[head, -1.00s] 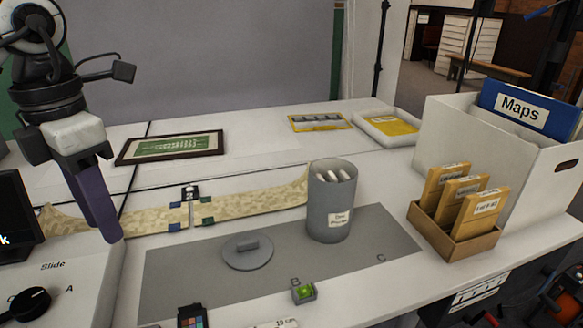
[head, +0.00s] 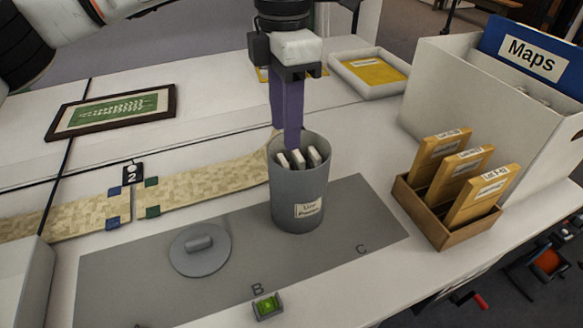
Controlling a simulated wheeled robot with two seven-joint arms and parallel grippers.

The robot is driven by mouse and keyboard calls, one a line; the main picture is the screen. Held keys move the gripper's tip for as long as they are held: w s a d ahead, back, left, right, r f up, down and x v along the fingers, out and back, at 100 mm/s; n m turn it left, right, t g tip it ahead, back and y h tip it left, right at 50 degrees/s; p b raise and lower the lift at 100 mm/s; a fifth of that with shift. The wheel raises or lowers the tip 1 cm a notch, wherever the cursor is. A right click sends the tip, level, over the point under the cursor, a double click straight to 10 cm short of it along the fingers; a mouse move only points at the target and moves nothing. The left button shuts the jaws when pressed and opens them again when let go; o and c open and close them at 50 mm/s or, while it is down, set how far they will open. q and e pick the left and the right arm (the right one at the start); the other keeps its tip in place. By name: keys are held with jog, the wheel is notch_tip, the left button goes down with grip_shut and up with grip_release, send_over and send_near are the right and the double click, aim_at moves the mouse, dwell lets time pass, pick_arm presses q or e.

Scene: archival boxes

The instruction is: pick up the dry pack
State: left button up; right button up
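Several white packs (head: 298,159) stand upright inside a grey cylindrical canister (head: 300,192) with a white label too small to read surely. The canister is open at the top and stands on a grey mat (head: 130,290). My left gripper (head: 291,142) points straight down with its purple fingers over the back part of the canister's mouth, close to the packs. The fingers overlap in this view, so I cannot tell their gap or whether they touch a pack. My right gripper is not in view.
A round grey lid (head: 187,262) lies on the mat left of the canister. A green-lit button (head: 267,306) is at the front. A wooden rack (head: 436,224) of tan envelopes and a white Maps box (head: 437,92) stand right. A framed picture (head: 113,111) lies back left.

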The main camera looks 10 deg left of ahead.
aim_at(285, 159)
pick_arm(q)
notch_tip(285, 159, down, 7)
jog(key=shift+f, duration=0.1)
jog(key=c, duration=0.7)
jog(key=shift+r, duration=5.1)
